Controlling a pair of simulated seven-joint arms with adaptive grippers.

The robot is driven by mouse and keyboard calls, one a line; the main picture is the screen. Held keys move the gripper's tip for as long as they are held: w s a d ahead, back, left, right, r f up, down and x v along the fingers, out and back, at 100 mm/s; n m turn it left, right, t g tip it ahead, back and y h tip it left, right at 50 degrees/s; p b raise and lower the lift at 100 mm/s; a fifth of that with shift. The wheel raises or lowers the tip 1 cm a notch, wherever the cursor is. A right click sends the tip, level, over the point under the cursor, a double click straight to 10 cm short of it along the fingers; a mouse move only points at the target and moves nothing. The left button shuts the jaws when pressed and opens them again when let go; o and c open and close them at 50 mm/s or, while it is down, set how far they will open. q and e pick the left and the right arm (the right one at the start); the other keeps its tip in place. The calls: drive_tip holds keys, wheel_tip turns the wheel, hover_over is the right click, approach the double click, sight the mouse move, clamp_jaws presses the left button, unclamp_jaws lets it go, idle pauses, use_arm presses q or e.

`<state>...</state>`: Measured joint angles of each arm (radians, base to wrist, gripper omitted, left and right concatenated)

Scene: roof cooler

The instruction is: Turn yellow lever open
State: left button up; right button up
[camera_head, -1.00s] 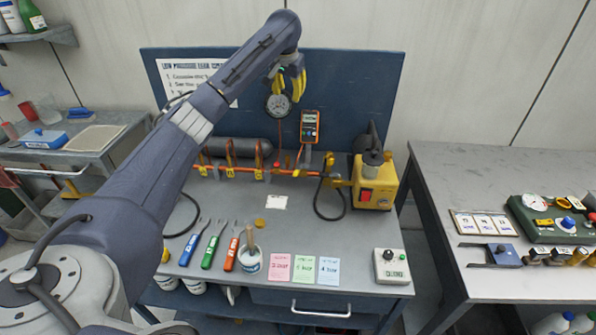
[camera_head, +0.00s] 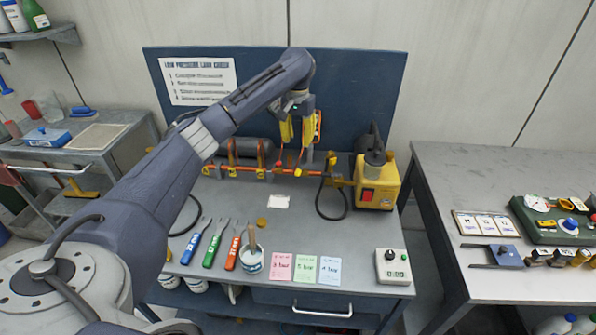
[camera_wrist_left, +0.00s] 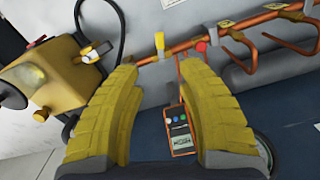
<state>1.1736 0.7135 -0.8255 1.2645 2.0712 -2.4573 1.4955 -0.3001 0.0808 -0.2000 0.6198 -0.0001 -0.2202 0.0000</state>
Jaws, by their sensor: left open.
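A copper pipe (camera_head: 222,168) with several yellow valve parts runs along the back of the bench; I cannot tell which is the task's lever. A yellow lever-like part (camera_wrist_left: 160,43) shows on the pipe in the left wrist view, just beyond the gap between my fingertips. My left gripper (camera_head: 297,142) has yellow ribbed fingers pointing down, above and behind the pipe's right part. In the wrist view the gripper (camera_wrist_left: 160,72) is open, with nothing held. My right gripper is out of view.
An orange meter (camera_wrist_left: 179,130) is close behind my left fingers. A yellow pump (camera_head: 377,188) stands right of the pipe, with a black hose (camera_head: 344,205) beside it. A grey cylinder (camera_head: 246,148) lies behind the pipe. Tools and colored cards lie near the front.

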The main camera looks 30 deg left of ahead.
sight(298, 172)
use_arm(q)
wheel_tip(298, 172, down, 14)
drive_tip(key=shift+r, duration=0.15)
idle(0.4)
drive_tip(key=shift+o, duration=0.2)
clamp_jaws()
